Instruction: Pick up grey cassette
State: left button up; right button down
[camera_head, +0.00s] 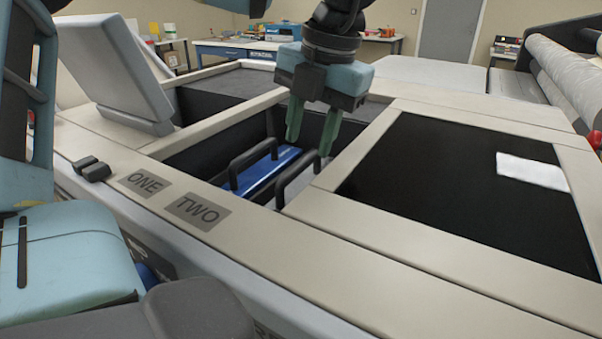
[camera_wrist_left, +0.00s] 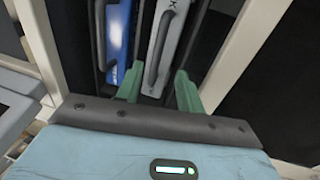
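The grey cassette (camera_head: 298,186) stands in the open bay with its black arched handle up. In the left wrist view the grey cassette (camera_wrist_left: 176,22) has dark lettering on top, and its handle (camera_wrist_left: 153,62) runs along it. The blue cassette (camera_head: 264,172) stands beside it on the left, also with a black handle; it also shows in the left wrist view (camera_wrist_left: 118,42). My left gripper (camera_head: 308,146) is open, green fingers pointing down, above the far part of the grey cassette. In the wrist view its fingertips (camera_wrist_left: 158,80) lie either side of the handle's near end. My right gripper is out of view.
The bay's cream rim carries the labels ONE (camera_head: 149,183) and TWO (camera_head: 197,211). A black panel (camera_head: 440,185) with a white sheet (camera_head: 531,171) lies right of the bay. A raised grey lid (camera_head: 112,62) stands at the left. White rolls (camera_head: 565,75) are at the far right.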

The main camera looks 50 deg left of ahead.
aim_at(299, 164)
pick_arm(q)
jog(key=shift+s+a+f, duration=0.1)
jog(key=shift+s+f, duration=0.1)
jog(key=shift+f, duration=0.2)
jog(key=f, duration=0.2)
jog(key=a+f, duration=0.1)
jog(key=f, duration=0.1)
jog(key=shift+s+a+p, duration=0.1)
jog(key=shift+s+p, duration=0.1)
jog(key=shift+p, duration=0.2)
grip_shut()
